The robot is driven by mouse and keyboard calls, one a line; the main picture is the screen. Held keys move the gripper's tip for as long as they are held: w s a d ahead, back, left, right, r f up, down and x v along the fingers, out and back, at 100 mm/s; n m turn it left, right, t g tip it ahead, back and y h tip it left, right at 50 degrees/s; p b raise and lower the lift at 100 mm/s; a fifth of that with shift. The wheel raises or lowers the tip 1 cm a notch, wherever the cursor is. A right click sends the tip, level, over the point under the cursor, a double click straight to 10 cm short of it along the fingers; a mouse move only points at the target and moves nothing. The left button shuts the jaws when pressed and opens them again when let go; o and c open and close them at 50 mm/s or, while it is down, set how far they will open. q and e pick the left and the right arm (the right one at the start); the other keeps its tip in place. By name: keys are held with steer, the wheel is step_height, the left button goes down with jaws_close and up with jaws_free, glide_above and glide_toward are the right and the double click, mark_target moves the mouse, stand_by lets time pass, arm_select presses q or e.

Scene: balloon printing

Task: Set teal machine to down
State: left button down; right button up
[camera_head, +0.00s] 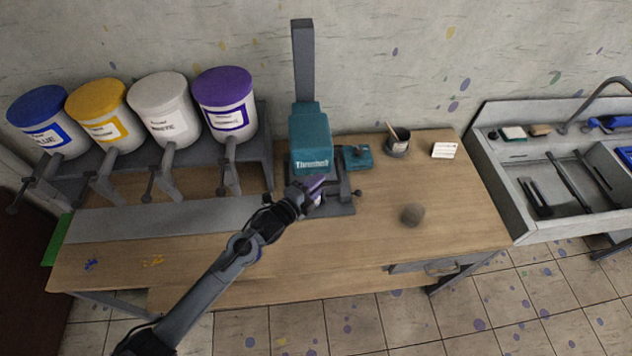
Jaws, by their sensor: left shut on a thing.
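The teal machine (310,135) stands at the back of the wooden table, its teal head on a tall grey column (303,55). Its dark grey base (338,207) lies under the head, with a small rod with a dark knob (355,194) at its right. My left gripper (314,190) reaches in from the lower left to just below the teal head. It is shut on a small purple thing (317,183), partly hidden by the fingers. I cannot tell whether this belongs to the machine. My right gripper is out of view.
Paint buckets, blue (47,121), yellow (103,114), white (164,107) and purple (225,103), sit on a grey rack at left. A teal box (356,157), dark cup (397,142) and round grey thing (412,214) are right of the machine. A sink (527,212) stands far right.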

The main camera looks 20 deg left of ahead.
arm_select(q)
step_height(320, 180, down, 9)
steer(key=b, duration=0.4)
steer(key=shift+r+b, duration=0.2)
steer(key=shift+b, duration=0.15)
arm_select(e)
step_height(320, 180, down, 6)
arm_select(q)
steer(key=shift+s+a+f, duration=0.1)
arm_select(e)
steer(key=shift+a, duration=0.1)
arm_select(q)
steer(key=c, duration=1.1)
jaws_free()
steer(key=shift+r, duration=0.2)
